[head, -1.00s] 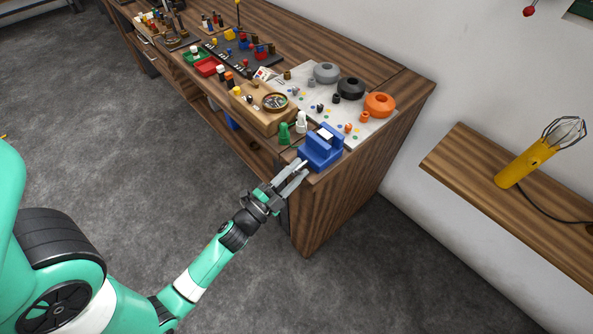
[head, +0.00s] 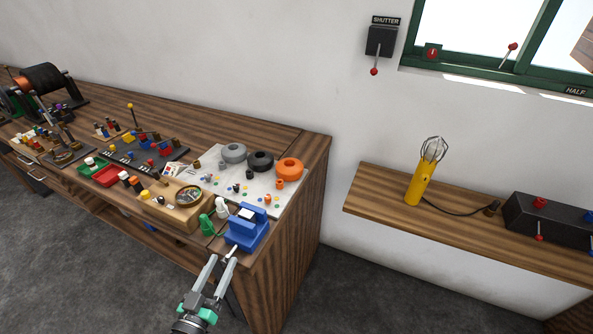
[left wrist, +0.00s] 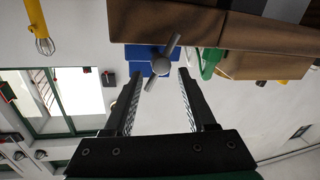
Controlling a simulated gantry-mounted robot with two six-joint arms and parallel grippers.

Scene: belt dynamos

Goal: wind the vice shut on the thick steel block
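The blue vice (head: 243,238) stands at the front right corner of the wooden bench. The steel block (head: 247,213) shows as a pale top face between its jaws; I cannot tell whether both jaws touch it. My left gripper (head: 222,258) is just in front of the vice, at its handle side. In the left wrist view the left gripper (left wrist: 158,78) is open. The vice's grey handle bar and round hub (left wrist: 161,66) appear slanted between the fingertips, not gripped. Part of the blue vice shows behind the hub (left wrist: 137,54). My right gripper is out of view.
Green (head: 207,224) and white (head: 221,207) pieces stand close left of the vice. A wooden block with a round dial (head: 170,211) is further left. A pale board (head: 216,178) with several coils lies behind. Open floor is in front of the bench.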

